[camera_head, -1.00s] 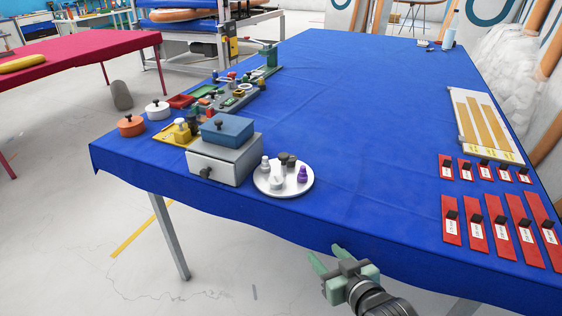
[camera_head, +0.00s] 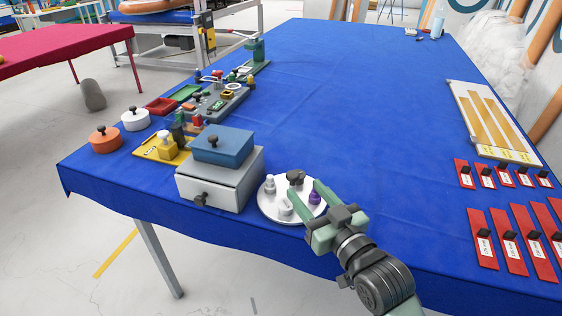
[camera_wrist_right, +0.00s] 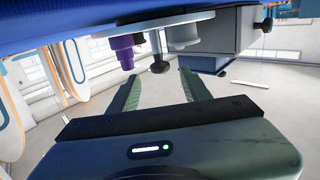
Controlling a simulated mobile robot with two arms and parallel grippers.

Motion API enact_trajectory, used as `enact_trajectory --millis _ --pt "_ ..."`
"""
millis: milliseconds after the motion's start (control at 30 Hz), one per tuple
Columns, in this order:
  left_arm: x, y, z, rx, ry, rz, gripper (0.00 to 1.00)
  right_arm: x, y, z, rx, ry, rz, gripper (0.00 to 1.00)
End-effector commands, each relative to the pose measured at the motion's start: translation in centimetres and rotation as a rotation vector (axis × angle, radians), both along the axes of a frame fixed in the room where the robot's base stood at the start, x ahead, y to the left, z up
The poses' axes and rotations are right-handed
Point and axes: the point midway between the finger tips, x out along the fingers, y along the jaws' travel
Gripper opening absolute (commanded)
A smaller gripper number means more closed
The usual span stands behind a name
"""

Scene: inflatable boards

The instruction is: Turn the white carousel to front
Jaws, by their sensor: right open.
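The white carousel (camera_head: 270,212) is a round white disc on the blue table, near its front edge and right of the grey drawer box. It bears a purple bottle (camera_head: 315,197), a grey-white bottle (camera_head: 270,184), a white piece (camera_head: 286,207) and dark-topped items (camera_head: 295,177). My right gripper (camera_head: 307,195) is open, its green fingers over the carousel's right part, around or above the purple bottle; contact cannot be told. In the right wrist view, the picture looks inverted; the purple bottle (camera_wrist_right: 122,50) and the white piece (camera_wrist_right: 182,34) show beyond the open fingers (camera_wrist_right: 160,85). My left gripper is out of view.
The grey drawer box (camera_head: 218,183) with a blue lidded box (camera_head: 223,145) on top stands close left of the carousel. Red label blocks (camera_head: 482,240) and a white board (camera_head: 492,122) lie at the right. The middle of the blue table (camera_head: 350,110) is clear.

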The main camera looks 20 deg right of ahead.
Motion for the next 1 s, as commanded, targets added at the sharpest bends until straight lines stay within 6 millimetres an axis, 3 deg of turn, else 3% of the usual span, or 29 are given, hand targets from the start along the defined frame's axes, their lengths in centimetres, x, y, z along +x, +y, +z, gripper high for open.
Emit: enact_trajectory --millis 500,867,1000 --pt "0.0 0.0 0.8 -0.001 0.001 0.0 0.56 6.8 1.4 0.1 0.001 -0.003 0.0 0.48" --pt "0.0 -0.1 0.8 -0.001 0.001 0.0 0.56 7.5 1.6 0.0 0.0 -0.001 0.0 0.48" --pt "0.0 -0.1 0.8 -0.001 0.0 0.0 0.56 7.5 1.6 0.0 0.0 -0.001 0.0 0.15"
